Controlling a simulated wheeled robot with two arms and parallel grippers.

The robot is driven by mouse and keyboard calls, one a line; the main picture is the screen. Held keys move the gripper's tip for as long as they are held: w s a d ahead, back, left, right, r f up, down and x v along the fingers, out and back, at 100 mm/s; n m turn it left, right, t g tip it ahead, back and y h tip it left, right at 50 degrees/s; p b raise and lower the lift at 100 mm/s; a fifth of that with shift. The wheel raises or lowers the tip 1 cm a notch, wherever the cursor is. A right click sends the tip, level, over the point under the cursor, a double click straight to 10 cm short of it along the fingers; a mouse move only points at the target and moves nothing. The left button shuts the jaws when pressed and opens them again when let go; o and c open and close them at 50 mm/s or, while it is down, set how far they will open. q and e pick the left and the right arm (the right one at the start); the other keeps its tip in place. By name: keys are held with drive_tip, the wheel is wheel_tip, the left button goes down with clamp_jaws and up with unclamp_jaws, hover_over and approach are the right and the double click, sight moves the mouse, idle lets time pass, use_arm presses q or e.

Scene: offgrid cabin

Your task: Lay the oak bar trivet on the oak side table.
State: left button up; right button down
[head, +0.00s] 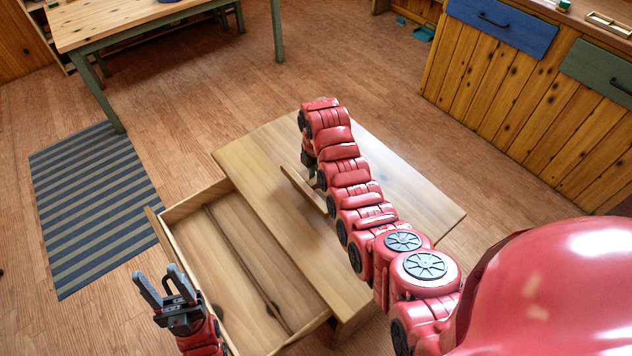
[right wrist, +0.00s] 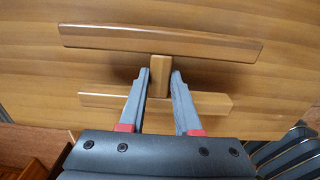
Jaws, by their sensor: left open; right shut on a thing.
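The oak bar trivet (right wrist: 160,40) is two light wooden bars joined by a short cross piece. My right gripper (right wrist: 159,78) is shut on that cross piece in the right wrist view. In the head view the trivet (head: 303,190) shows as a thin bar over the oak side table (head: 255,160), partly hidden by my right arm. I cannot tell whether it touches the tabletop. The right fingertips are hidden in the head view. My left gripper (head: 163,284) is open and empty, at the left of the table's drawer.
The table's drawer (head: 183,205) is pulled out to the left, with a long thin wooden strip inside. A striped mat (head: 92,200) lies on the floor at left. A wooden table (head: 130,20) with green legs and a cabinet (head: 510,90) stand further back. The tabletop around the trivet looks clear.

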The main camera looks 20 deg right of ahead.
wheel_tip(320, 180, down, 2)
drive_tip(key=shift+f+p, duration=0.1)
drive_tip(key=shift+p, duration=0.2)
drive_tip(key=shift+f, duration=0.2)
drive_tip(key=shift+f, duration=0.1)
drive_tip(key=c, duration=0.6)
unclamp_jaws()
